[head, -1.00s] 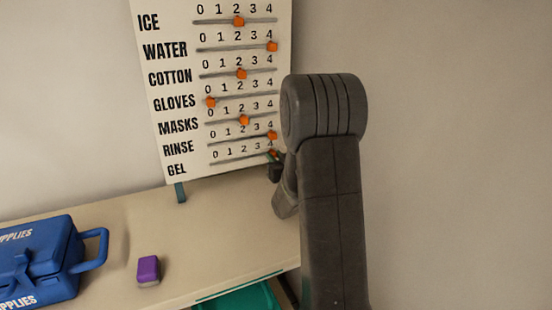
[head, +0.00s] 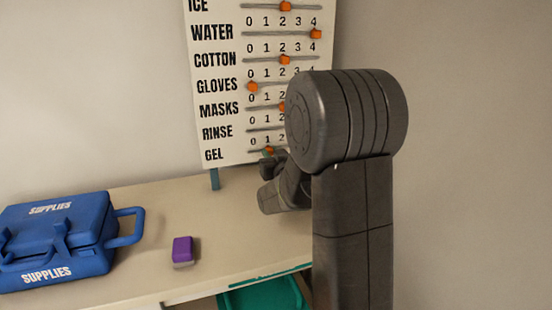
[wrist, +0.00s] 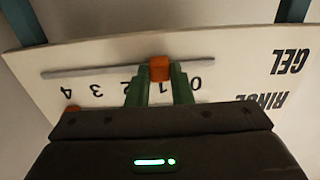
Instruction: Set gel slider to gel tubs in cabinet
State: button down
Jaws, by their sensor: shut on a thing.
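The gel slider's orange knob (head: 269,151) is on the lowest row of the white board (head: 225,155). In the upside-down wrist view, the knob (wrist: 159,68) sits on its grey track near the 1, between 0 and 2. My gripper (head: 268,160) is at the board's lower edge. In the wrist view its green fingers (wrist: 160,80) stand on either side of the knob, shut on it. No gel tubs or cabinet interior can be made out.
A blue supplies case (head: 60,240) and a purple-and-white block (head: 183,250) rest on the counter (head: 150,260). A teal bin (head: 265,294) is below the counter edge. The rinse knob (wrist: 70,108) is close to my gripper. My arm covers part of the board.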

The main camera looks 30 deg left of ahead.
jog(key=c, duration=1.3)
grip_release()
jog(key=v, duration=1.3)
jog(key=shift+s+d, duration=0.25)
jog(key=shift+d, duration=0.05)
